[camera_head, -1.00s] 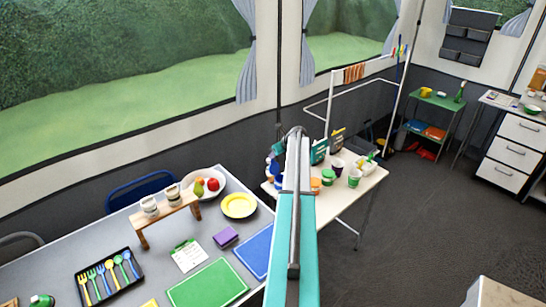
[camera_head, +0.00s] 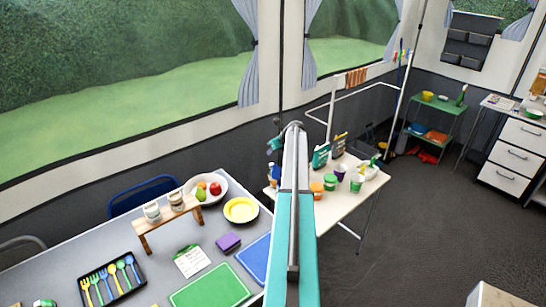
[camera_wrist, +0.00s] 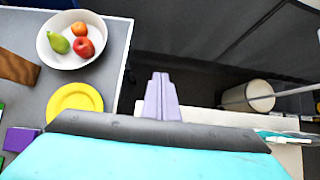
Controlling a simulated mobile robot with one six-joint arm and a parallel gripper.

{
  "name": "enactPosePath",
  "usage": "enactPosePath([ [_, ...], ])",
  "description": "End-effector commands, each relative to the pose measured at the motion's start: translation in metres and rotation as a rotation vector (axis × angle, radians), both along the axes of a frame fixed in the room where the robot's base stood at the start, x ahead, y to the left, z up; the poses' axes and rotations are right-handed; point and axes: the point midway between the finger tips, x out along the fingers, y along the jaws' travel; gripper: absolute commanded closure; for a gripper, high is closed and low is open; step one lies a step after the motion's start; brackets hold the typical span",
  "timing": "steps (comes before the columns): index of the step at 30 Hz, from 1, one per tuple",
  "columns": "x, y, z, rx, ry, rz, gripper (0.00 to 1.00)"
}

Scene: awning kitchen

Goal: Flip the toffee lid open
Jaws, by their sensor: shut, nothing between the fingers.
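My gripper (camera_head: 275,146) is at the far end of my raised teal arm, near the back left of the small cream table. In the wrist view its pale purple fingers (camera_wrist: 161,90) are together and empty, above the dark gap beside the grey table. I cannot tell which thing is the toffee lid. Candidates stand on the cream table (camera_head: 345,208): an orange tub (camera_head: 317,190), a green-topped tub (camera_head: 329,182), a purple cup (camera_head: 340,171) and a green-and-white cup (camera_head: 357,182). My arm hides part of this table.
The grey table (camera_head: 75,262) at left bears a fruit bowl (camera_head: 222,183), a yellow plate (camera_head: 241,210), a wooden stand (camera_head: 168,221) and a cutlery tray (camera_head: 112,280). A white rack (camera_head: 330,112) stands behind the cream table. Floor at right is open.

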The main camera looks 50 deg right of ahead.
Motion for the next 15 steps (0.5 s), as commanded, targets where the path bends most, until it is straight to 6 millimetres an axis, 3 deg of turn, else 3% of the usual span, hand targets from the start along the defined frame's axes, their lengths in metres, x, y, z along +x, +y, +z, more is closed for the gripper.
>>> enactPosePath([
  [7,0.017,-0.006,0.028,-0.001,-0.001,0.001,1.0],
  [15,0.024,-0.007,0.039,0.001,0.0,0.001,1.0],
])
